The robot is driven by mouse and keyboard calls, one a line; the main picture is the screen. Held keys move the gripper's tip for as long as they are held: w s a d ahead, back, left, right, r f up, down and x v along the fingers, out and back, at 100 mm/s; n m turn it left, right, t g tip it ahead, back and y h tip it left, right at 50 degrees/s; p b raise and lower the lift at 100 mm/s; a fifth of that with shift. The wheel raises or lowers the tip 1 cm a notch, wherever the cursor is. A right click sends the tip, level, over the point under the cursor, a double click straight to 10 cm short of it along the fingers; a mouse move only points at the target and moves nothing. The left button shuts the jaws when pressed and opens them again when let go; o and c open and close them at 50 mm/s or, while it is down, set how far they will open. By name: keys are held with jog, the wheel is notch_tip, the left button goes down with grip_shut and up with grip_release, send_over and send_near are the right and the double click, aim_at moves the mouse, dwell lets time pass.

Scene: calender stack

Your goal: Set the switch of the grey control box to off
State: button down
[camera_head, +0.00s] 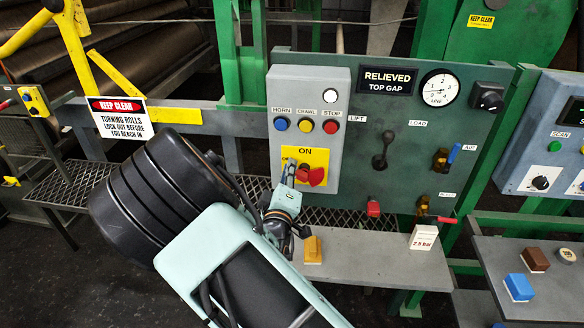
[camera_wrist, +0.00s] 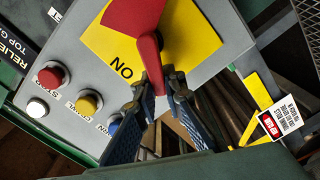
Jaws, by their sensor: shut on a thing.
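The grey control box (camera_head: 338,110) stands on the green panel and carries a yellow plate (camera_head: 320,156) marked ON at its top. A red rotary switch (camera_head: 316,177) sits on this plate. In the wrist view the red switch (camera_wrist: 137,14) fills the top middle, and its narrow handle reaches down between my fingers, beside the word ON. My gripper (camera_head: 288,172) comes from the left and is shut on the handle end; it also shows in the wrist view (camera_wrist: 158,82). No OFF mark is visible; the lower plate is partly hidden.
Blue, yellow and red buttons (camera_head: 305,126) and a white lamp (camera_head: 308,96) sit above the plate. A black lever (camera_head: 381,150) and a blue-handled valve (camera_head: 445,157) are to the right. A shelf (camera_head: 365,252) below bears a yellow block (camera_head: 313,250).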

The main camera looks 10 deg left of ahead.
jog(key=n, duration=0.1)
jog(key=f+n, duration=0.1)
jog(key=n, duration=0.1)
jog(key=shift+a+f, duration=0.15)
jog(key=shift+a, duration=0.15)
jog(key=shift+f+n, duration=0.2)
jog(key=shift+n, duration=0.45)
jog(key=shift+f+n, duration=0.2)
jog(key=shift+n, duration=0.45)
jog(key=c, duration=2)
grip_release()
jog(key=s, duration=1.2)
jog(key=shift+a, duration=0.2)
